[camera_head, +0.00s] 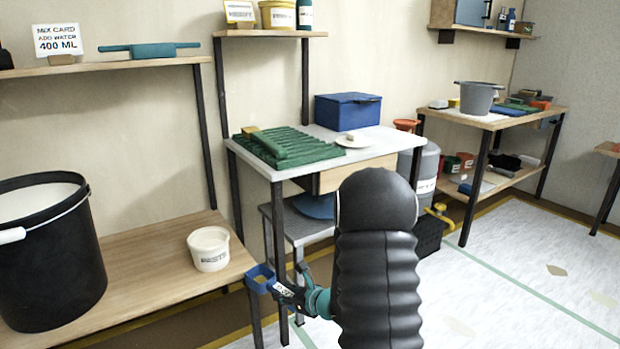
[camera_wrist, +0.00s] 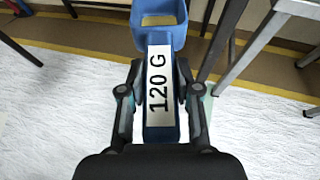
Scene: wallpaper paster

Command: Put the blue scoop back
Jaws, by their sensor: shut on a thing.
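The blue scoop (camera_head: 260,279) has a square cup and a handle with a white label. In the wrist view the scoop (camera_wrist: 160,38) points away from me, its label reads "120 G", and something pale shows in the bottom of the cup. My gripper (camera_wrist: 160,95) is shut on the handle, one finger on each side. In the head view my gripper (camera_head: 301,293) holds the scoop in the air, in front of the legs of the green-mat table and right of the wooden bench. My arm hides part of the floor and table front.
A large black bucket (camera_head: 50,255) and a white labelled tub (camera_head: 208,249) stand on the wooden bench (camera_head: 150,275). The white-topped table (camera_head: 385,142) holds a green ribbed mat (camera_head: 290,148), a plate and a blue box (camera_head: 348,111). Open floor lies at the right.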

